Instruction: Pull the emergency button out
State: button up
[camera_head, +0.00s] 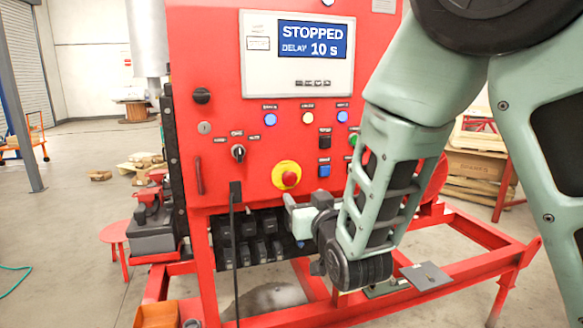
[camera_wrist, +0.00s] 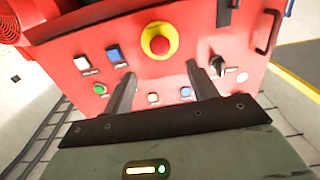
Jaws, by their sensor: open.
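The emergency button (camera_head: 287,176) is a red mushroom knob on a yellow round base, low on the front of the red control panel (camera_head: 215,100). It also shows in the wrist view at the top centre (camera_wrist: 159,45). My gripper (camera_head: 288,205) is just below the button in the head view, apart from it as far as I can tell. In the wrist view my gripper's two dark fingers (camera_wrist: 160,78) are spread wide with nothing between them, and the button lies beyond their tips.
A screen (camera_head: 313,39) on the panel reads STOPPED, DELAY 10 s. A black selector knob (camera_head: 238,152), a blue button (camera_head: 324,170) and several lit buttons surround the emergency button. A black cable (camera_head: 235,240) hangs below the panel. The red skid frame (camera_head: 460,255) extends to the right.

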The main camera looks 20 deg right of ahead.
aim_at(290, 180)
jog(key=w+p, duration=0.2)
jog(key=w, duration=0.9)
grip_shut()
jog(key=shift+s+f+b, duration=0.1)
jog(key=shift+s+b, duration=0.45)
jog(key=shift+b, duration=0.15)
grip_release()
jog(key=shift+s, duration=0.1)
